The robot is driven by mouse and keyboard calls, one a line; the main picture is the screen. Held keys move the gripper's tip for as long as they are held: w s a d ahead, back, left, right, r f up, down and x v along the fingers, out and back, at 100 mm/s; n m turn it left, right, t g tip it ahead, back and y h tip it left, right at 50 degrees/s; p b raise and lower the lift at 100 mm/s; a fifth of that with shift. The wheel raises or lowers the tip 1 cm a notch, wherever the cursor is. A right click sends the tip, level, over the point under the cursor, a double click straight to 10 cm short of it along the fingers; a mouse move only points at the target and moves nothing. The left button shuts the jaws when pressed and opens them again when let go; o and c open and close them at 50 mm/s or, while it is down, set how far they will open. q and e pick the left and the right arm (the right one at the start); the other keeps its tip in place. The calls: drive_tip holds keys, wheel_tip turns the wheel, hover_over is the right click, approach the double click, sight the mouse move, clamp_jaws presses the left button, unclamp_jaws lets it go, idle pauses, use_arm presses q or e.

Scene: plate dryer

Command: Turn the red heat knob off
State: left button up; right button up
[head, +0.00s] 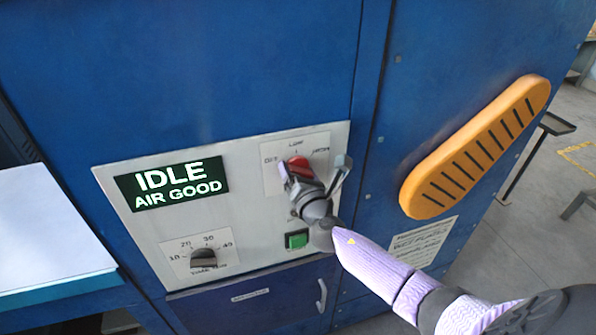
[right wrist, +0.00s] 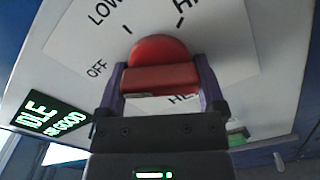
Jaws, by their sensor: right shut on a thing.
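The red heat knob (head: 299,164) sits on a white label plate on the dryer's panel, with OFF, LOW and a third mark around it. In the right wrist view the knob (right wrist: 158,50) is a red disc with a raised grip bar. My right gripper (head: 304,172) is at the knob, and in the right wrist view its fingers (right wrist: 161,78) stand on either side of the bar, shut on it. Which mark the knob points at is hard to tell. My left gripper is in neither view.
The display (head: 172,184) reads IDLE, AIR GOOD. A black timer dial (head: 203,258) and a green button (head: 296,239) are lower on the panel. An orange slotted handle-like part (head: 475,147) juts out at right. A pale table (head: 45,235) stands at left.

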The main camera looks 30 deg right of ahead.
drive_tip(key=shift+f, duration=0.1)
idle(0.4)
drive_tip(key=o, duration=1)
drive_tip(key=shift+c, duration=0.2)
drive_tip(key=shift+s, duration=0.1)
drive_tip(key=v, duration=0.9)
drive_tip(key=shift+s, duration=0.4)
